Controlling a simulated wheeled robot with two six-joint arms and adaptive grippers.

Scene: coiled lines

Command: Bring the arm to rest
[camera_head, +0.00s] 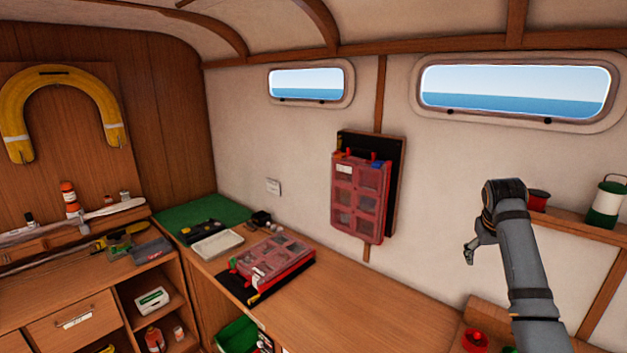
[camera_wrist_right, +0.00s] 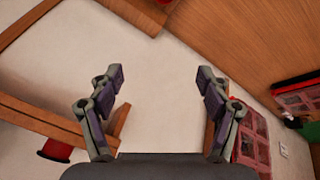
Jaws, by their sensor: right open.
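My right arm rises from the bottom right in the head view, and its gripper (camera_head: 469,253) hangs in the air before the white wall, to the right of the red wall-hung case. In the right wrist view the two fingers of the right gripper (camera_wrist_right: 160,88) stand wide apart with nothing between them. It is clear of the wooden bench top. My left gripper is in neither view.
A red case (camera_head: 361,200) hangs on the wall; another red case (camera_head: 272,262) lies on the bench (camera_head: 365,300). A shelf (camera_head: 580,230) at right holds a red spool (camera_head: 538,200) and a green-white lantern (camera_head: 604,203). The bench middle is bare.

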